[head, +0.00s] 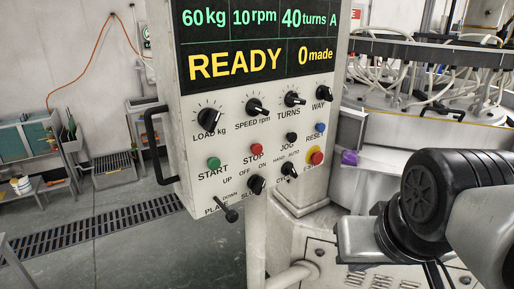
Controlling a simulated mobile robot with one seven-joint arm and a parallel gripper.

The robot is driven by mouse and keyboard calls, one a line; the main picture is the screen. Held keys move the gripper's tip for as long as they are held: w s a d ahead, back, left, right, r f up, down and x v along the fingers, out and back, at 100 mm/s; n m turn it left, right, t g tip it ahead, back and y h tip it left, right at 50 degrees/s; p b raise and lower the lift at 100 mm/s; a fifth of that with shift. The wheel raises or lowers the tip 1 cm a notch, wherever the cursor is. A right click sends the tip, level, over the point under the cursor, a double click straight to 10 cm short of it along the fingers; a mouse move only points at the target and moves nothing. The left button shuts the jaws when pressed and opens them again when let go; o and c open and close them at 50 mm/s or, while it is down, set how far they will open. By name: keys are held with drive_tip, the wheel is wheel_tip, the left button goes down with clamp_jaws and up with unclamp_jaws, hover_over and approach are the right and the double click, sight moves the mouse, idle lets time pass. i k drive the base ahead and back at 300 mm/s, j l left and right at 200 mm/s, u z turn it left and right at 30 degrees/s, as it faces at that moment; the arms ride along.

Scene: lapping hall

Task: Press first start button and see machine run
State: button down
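The green START button (214,163) is at the left of the white control panel (185,120), above its START label. The panel's display (255,40) reads 60 kg, 10 rpm, 40 turns, A, with READY and 0 made in yellow. A red STOP button (256,149) is to the right of START. The machine (430,75), with many pale hoses on top, stands behind the panel at the right. Part of my arm shows at the lower right, apart from the START button in the picture. My gripper's fingers are not in view.
The panel also has black knobs (209,119), a blue RESET button (320,127), a red emergency stop (316,157) and a PLATE lever (230,214). A black handle (153,145) juts from its left side. Floor (135,250) left of the panel is open, with a drain grate (75,237).

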sight(214, 163)
drive_tip(key=k+j+u, duration=0.1)
drive_tip(key=j+u, duration=0.3)
drive_tip(key=j, duration=1.85)
drive_tip(key=j+u, duration=0.2)
drive_tip(key=i+j+u, duration=0.25)
drive_tip(key=k+l+z, duration=0.1)
drive_tip(key=l+z, duration=0.15)
drive_tip(key=k+l+z, duration=0.2)
drive_tip(key=i+l, duration=0.05)
drive_tip(key=i, duration=0.05)
